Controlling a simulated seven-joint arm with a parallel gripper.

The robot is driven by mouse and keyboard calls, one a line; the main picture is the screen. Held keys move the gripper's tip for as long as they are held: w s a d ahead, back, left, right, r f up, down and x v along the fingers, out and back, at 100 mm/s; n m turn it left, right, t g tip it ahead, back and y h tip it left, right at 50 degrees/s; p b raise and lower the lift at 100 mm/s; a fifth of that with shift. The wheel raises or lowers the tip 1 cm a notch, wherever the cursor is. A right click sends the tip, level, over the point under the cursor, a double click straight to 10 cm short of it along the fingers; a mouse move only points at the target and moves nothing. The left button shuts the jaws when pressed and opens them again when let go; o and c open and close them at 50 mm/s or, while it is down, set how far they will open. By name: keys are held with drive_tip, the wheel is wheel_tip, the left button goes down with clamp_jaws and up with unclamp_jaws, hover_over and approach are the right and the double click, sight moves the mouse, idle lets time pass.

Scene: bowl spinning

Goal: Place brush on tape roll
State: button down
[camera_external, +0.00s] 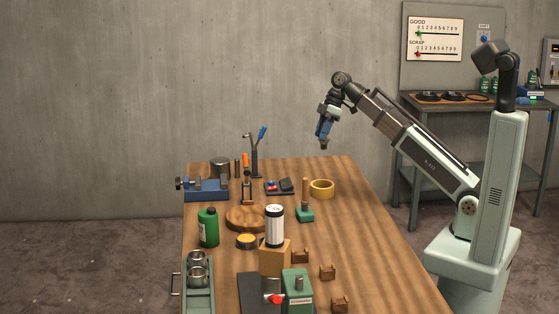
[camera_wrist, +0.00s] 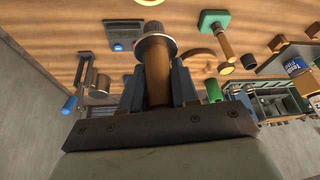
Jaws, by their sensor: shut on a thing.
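The brush (camera_wrist: 157,76) has a brown round shaft, a pale collar and a dark end. My gripper (camera_wrist: 158,90) is shut on its shaft, with one finger on each side. The tape roll (camera_external: 321,195) is a yellow ring lying flat on the table, below my gripper in the picture.
A green-based stamp (camera_external: 305,214) with an upright handle stands close in front of the roll.

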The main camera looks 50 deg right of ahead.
hover_over(320, 185)
drive_tip(key=shift+w+d+f, duration=0.1)
drive_tip(key=shift+f, duration=3.45)
drive_tip(key=shift+d+f, duration=0.1)
drive_tip(key=shift+f, duration=3.4)
drive_tip(key=shift+f, duration=0.15)
drive_tip(key=c, duration=0.8)
unclamp_jaws()
drive_tip(key=shift+c, duration=0.2)
drive_tip(key=v, duration=1.2)
